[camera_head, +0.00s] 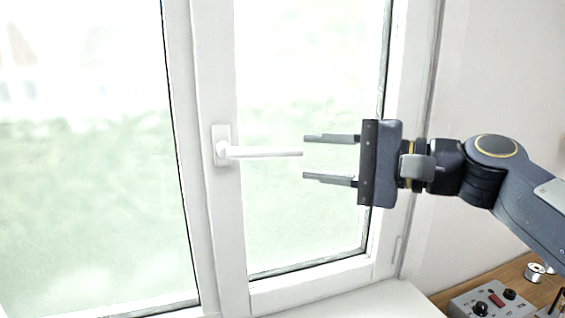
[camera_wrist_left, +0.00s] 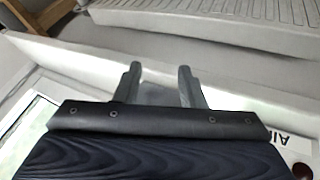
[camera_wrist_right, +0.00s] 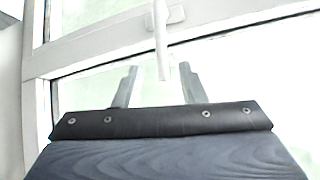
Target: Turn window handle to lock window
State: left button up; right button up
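The white window handle (camera_head: 262,152) points horizontally to the right from its plate on the middle frame of the window (camera_head: 210,230). The window sash looks closed. My right gripper (camera_head: 303,156) is open, with one finger above and one below the level of the handle's free end. The fingertips are right at that end, with little or no overlap. In the right wrist view the handle (camera_wrist_right: 161,45) comes down between the two open fingers, apart from both. My left gripper (camera_wrist_left: 158,80) shows only in the left wrist view, open and empty.
A wooden bench (camera_head: 500,278) at the lower right holds a grey control box (camera_head: 492,300) and a small spool (camera_head: 535,272). A white sill (camera_head: 360,304) runs below the window. A white ribbed surface, perhaps a radiator (camera_wrist_left: 220,30), shows in the left wrist view.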

aim_at(282, 153)
jog(key=p+x, duration=0.2)
jog(key=x, duration=0.5)
jog(key=shift+w+a+r, duration=0.1)
jog(key=shift+a, duration=0.3)
grip_shut()
